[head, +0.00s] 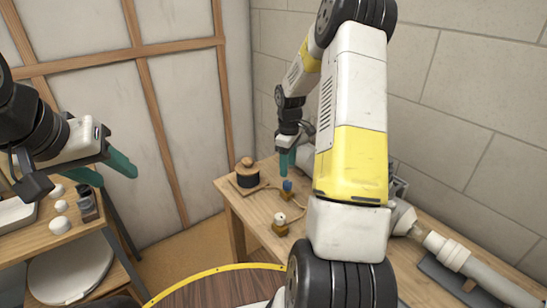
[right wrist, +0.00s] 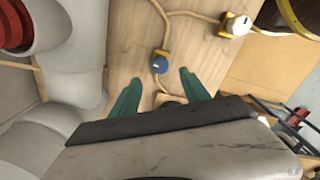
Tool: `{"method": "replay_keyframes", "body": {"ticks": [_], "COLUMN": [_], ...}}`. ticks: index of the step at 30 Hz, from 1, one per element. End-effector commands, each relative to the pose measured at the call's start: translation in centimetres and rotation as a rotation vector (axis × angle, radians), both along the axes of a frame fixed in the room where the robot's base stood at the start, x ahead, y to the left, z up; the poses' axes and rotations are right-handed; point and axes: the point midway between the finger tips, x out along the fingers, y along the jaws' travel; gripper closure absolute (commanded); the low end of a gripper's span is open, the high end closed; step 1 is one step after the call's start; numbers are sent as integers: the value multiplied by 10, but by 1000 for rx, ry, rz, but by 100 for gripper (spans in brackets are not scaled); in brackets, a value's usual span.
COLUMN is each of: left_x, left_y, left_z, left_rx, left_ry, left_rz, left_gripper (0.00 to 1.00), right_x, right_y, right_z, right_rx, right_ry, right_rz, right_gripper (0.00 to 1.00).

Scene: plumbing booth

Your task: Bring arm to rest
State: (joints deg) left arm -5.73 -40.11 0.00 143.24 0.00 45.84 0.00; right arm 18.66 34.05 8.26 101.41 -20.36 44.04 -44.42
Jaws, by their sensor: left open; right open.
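My right arm reaches over the wooden workbench (head: 245,203) in the head view. My right gripper (head: 286,162) points down above the bench, its teal fingers close to a small blue-topped fitting (head: 287,186). In the right wrist view my right gripper (right wrist: 160,90) has its fingers spread, with nothing held. The blue-topped fitting (right wrist: 157,65) lies beyond the fingertips, apart from them. My left gripper (head: 112,170) is at the left of the head view, open and empty, in the air near the left shelf table.
A white-topped fitting (head: 280,220) and a dark spool with a wooden knob (head: 246,173) are on the bench. A large grey-white pipe (head: 460,258) runs along its right side. A shelf table (head: 50,237) with white pieces stands left. Walls close in the back.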

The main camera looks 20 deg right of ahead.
Motion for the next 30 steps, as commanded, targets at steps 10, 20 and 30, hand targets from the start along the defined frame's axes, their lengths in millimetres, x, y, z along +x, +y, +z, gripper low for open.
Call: {"method": "replay_keyframes", "body": {"ticks": [10,20,30], "left_x": [0,0,0], "left_y": [0,0,0], "left_z": [0,0,0], "left_rx": [0,0,0], "left_ry": [0,0,0], "left_rz": [0,0,0], "left_gripper": [52,52,52], "right_x": [-2,-58,-167], "right_y": [3,51,104], "right_z": [13,144,236], "right_rx": [-3,19,174], "right_ry": [-15,-179,-350], "right_rz": [-15,-238,-517], "right_gripper": [46,46,46]}}
